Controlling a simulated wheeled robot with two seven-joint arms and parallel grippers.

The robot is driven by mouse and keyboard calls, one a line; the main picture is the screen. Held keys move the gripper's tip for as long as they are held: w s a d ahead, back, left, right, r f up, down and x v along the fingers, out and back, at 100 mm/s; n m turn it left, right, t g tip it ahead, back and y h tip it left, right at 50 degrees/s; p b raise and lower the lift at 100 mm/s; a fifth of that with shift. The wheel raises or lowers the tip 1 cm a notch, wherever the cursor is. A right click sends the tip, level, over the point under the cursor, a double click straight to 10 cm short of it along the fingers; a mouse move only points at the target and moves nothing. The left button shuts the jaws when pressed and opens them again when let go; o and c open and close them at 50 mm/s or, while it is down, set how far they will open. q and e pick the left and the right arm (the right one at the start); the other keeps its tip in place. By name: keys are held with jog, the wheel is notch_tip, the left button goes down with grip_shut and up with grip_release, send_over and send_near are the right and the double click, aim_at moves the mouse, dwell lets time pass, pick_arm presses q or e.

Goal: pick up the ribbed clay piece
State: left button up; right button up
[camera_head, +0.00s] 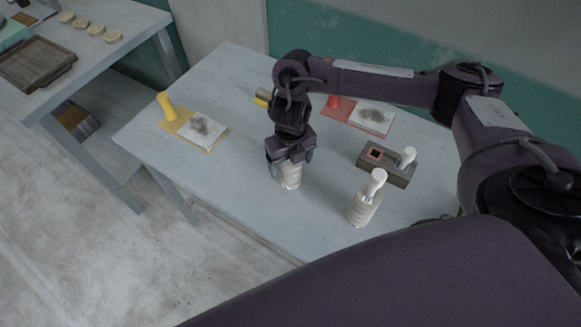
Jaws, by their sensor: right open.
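A pale ribbed clay piece (290,178) stands upright on the grey-blue table (235,205), near its front edge. My right gripper (289,164) points down over it, with its fingers open on either side of the piece's upper part. The top of the piece is hidden by the gripper, and I cannot tell whether the fingers touch it. A second pale ribbed piece (362,209) with a white rounded knob on top stands to the right, apart from the gripper. My left gripper is not in view.
A yellow board with a grey-smudged pad (205,131) and a yellow cylinder (165,104) lie left. A red board with a similar pad (372,120) lies behind. A brown block (372,161) with a white knobbed peg stands right. A side table holds a wooden tray (38,62).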

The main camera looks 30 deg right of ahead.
jog(key=shift+f, duration=0.45)
jog(key=c, duration=1.4)
jog(key=shift+c, duration=0.4)
jog(key=shift+r, duration=0.2)
